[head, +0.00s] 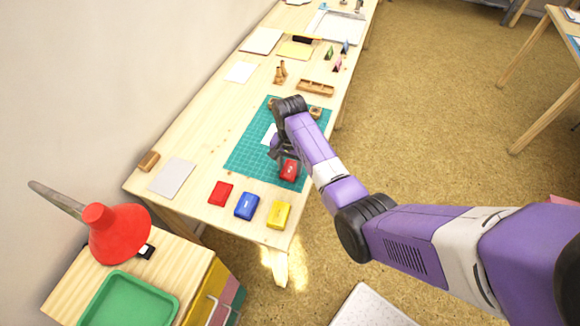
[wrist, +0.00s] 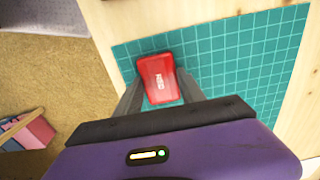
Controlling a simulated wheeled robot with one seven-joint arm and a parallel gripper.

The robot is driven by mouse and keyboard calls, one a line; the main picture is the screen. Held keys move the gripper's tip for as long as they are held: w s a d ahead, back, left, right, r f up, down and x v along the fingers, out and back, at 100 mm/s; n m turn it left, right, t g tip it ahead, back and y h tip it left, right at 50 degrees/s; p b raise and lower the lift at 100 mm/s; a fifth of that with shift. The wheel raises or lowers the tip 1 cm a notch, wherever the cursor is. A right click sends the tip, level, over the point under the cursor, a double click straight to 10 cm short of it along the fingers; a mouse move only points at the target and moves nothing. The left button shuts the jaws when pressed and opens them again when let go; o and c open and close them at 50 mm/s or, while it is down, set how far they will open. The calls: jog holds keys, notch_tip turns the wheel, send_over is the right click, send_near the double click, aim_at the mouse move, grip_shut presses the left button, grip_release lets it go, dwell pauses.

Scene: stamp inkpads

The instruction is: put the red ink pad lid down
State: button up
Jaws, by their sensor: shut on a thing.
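The red ink pad lid (wrist: 160,80) is between the fingers of my gripper (wrist: 162,92) in the wrist view, with white lettering on its top. In the head view the red lid (head: 289,170) shows below my gripper (head: 286,158), over the near right part of the green cutting mat (head: 240,165). Whether the lid touches the mat, I cannot tell. A red ink pad (head: 220,193) without white lettering that I can make out lies on the wooden table at the near end, left of the blue pad.
A blue ink pad (head: 246,206) and a yellow ink pad (head: 279,214) stand beside the red pad. A grey sheet (head: 172,177) and a wooden block (head: 149,161) lie at the left. Wooden stamps and a wooden rack (head: 316,88) stand farther back. Bare table (head: 215,140) lies left of the mat.

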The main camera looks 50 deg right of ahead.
aim_at(290, 170)
jog(key=shift+f, duration=0.15)
jog(key=o, duration=1.3)
notch_tip(290, 170, up, 12)
jog(key=shift+r, duration=0.2)
